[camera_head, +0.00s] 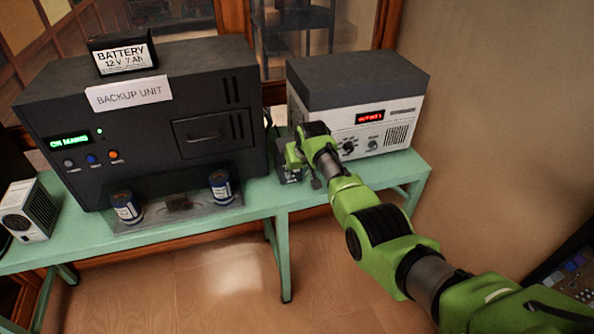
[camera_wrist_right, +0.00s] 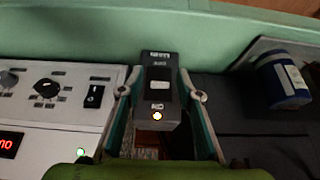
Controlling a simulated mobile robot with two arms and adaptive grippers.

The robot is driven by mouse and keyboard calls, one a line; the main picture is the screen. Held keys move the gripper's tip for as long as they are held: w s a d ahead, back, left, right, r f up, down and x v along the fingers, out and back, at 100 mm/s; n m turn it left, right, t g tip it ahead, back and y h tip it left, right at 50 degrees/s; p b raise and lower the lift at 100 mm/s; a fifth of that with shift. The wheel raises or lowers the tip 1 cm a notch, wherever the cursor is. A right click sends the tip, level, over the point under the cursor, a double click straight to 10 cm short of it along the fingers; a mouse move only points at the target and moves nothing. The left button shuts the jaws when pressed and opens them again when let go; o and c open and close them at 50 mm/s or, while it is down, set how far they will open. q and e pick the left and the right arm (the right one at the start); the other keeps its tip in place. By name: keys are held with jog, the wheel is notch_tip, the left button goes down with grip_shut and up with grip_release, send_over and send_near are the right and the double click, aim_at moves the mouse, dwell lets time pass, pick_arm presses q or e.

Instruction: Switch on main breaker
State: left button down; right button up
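The main breaker (camera_wrist_right: 157,60) is a small dark grey box with white lettering, a pale switch in its middle and a lit lamp near its lower end. My right gripper (camera_wrist_right: 161,80) is open, with one finger on each side of the box. I cannot tell whether the fingers touch it. In the head view my right gripper (camera_head: 296,162) is low over the bench, in the gap between two units, and mostly hides the breaker. My left gripper is not in view.
The black backup unit (camera_head: 60,110) with a green "ON MAINS" display stands left. A white device (camera_head: 400,125) with a red display stands right. Two blue cans (camera_head: 126,208) (camera_head: 221,187) sit in front of the backup unit on the green bench (camera_head: 258,207). A battery (camera_head: 122,55) lies on top.

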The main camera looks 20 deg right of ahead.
dwell(0.3)
jog(key=shift+s+r, duration=0.15)
jog(key=shift+r, duration=0.25)
jog(key=v, duration=1.1)
jog(key=shift+s, duration=0.1)
